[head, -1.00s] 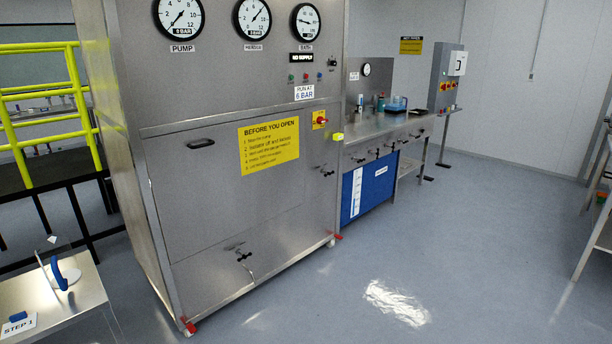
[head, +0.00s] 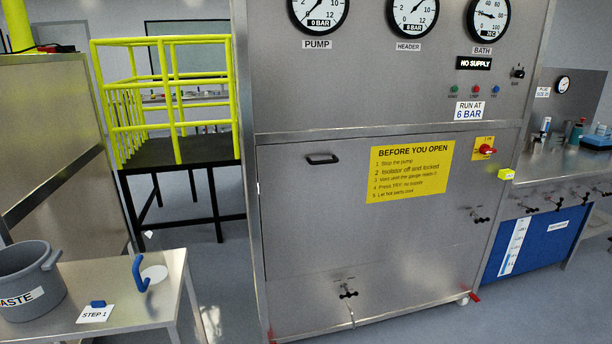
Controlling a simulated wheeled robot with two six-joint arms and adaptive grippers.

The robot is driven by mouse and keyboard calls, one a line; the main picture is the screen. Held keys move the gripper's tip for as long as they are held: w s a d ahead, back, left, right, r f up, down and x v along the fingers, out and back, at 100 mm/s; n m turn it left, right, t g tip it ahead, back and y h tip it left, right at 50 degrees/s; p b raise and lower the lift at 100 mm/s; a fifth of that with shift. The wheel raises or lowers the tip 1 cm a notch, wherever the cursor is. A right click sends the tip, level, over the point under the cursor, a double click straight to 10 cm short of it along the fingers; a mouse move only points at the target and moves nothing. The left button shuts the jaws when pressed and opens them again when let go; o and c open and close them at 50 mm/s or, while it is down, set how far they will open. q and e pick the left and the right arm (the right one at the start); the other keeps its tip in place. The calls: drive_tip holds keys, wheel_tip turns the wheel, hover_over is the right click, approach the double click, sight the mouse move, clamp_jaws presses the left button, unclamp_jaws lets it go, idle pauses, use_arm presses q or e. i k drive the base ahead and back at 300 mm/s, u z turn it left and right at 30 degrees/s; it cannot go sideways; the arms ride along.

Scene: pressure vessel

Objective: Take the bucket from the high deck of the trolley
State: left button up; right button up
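A grey bucket (head: 30,285) with a side lug and a label reading "WASTE" stands upright at the lower left, partly cut off by the picture edge. It rests on a steel-topped table (head: 165,318); I cannot tell whether this is the trolley or which deck it is, as its lower part is mostly out of view. Neither of my grippers is in view.
A "STEP 1" card (head: 95,314), a small blue block (head: 98,303) and a blue hook-shaped handle (head: 140,274) by a white disc share the tabletop. A tall steel cabinet (head: 370,230) fills the centre. A yellow-railed black platform (head: 185,152) stands behind.

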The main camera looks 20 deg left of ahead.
sight(32, 284)
drive_tip(key=u, duration=0.95)
drive_tip(key=i, duration=1.05)
drive_tip(key=u, duration=0.8)
